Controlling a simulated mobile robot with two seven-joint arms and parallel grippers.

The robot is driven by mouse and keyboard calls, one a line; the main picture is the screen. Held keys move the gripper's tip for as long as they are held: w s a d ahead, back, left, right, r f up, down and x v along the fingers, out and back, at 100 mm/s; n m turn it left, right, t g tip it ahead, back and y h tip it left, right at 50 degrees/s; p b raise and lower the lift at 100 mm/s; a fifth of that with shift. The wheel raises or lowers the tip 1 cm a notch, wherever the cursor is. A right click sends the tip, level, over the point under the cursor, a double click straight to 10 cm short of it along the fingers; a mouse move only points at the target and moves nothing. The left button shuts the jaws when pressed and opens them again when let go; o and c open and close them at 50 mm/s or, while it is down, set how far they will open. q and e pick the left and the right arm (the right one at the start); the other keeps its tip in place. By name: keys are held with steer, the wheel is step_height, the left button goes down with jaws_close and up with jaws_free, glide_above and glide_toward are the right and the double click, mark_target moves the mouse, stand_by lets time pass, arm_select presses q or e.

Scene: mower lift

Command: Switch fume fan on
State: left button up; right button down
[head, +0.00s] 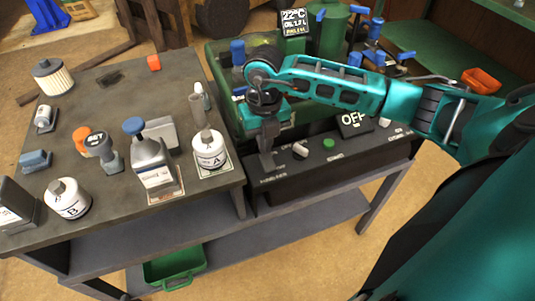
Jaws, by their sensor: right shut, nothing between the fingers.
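A dark control panel (315,168) runs along the front of the right-hand bench. On it are a pale lever or knob (300,150), a green button (329,143) and small labels too blurred to read. A black display (355,122) behind the panel reads OFF. I cannot tell which control belongs to the fume fan. My right gripper (267,164) points down, shut and empty, over the panel's left end, left of the pale knob. I cannot tell whether its tips touch the panel. My left gripper is out of view.
The left table holds a white canister marked A (209,150), another marked B (68,198), a blue-topped grey device (148,155) and a filter (53,77). A green crate (175,268) sits below.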

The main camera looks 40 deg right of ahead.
steer(key=shift+s+f, duration=0.1)
steer(key=shift+s, duration=0.05)
step_height(320, 180, up, 7)
steer(key=p, duration=0.5)
stand_by(0.6)
